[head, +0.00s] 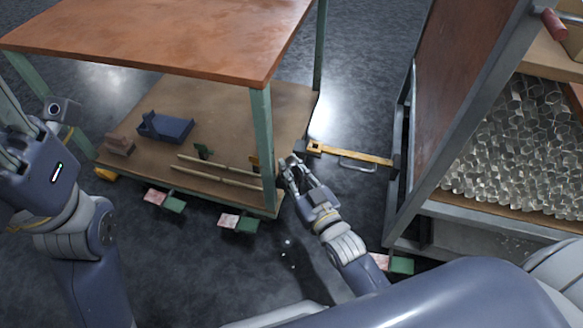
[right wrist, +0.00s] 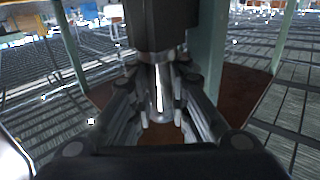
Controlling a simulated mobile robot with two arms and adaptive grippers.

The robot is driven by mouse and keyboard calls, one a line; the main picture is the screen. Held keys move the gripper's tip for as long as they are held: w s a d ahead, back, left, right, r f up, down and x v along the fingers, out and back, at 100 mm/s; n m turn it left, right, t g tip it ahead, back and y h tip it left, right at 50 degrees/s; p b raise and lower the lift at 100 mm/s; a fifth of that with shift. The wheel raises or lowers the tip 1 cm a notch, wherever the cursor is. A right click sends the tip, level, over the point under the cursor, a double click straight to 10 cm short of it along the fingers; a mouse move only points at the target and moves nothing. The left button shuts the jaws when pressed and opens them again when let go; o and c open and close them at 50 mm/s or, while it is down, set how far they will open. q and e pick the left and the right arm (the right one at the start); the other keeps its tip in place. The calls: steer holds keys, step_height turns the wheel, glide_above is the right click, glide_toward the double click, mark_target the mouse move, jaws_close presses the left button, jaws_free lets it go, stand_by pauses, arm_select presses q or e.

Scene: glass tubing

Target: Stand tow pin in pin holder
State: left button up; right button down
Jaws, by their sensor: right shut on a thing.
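My right gripper (head: 294,167) is beside the cart's near right green post, close to the lower shelf's corner. In the right wrist view its fingers (right wrist: 163,118) are shut around a shiny metal shaft, which I take for the tow pin (right wrist: 160,90). A dark block (right wrist: 162,25) sits directly beyond the shaft; I cannot tell whether it is part of the pin. In the head view the pin is too small to make out. I cannot pick out the pin holder with certainty. My left gripper (head: 14,150) is at the left edge, partly cut off.
The two-level cart (head: 200,95) has green posts (head: 263,135). A blue tray (head: 166,128), a brown block (head: 119,145) and long rods (head: 225,172) lie on its lower shelf. A yellow tow bar (head: 365,156) reaches toward the rack of glass tubing (head: 515,150) at right.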

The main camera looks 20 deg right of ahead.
steer(key=c, duration=1.4)
jaws_free()
steer(key=shift+c, duration=0.2)
steer(key=shift+s, duration=0.1)
steer(key=shift+s+f, duration=0.1)
steer(key=shift+s, duration=0.15)
steer(key=s+d, duration=0.2)
steer(key=s, duration=0.9)
steer(key=shift+d, duration=0.15)
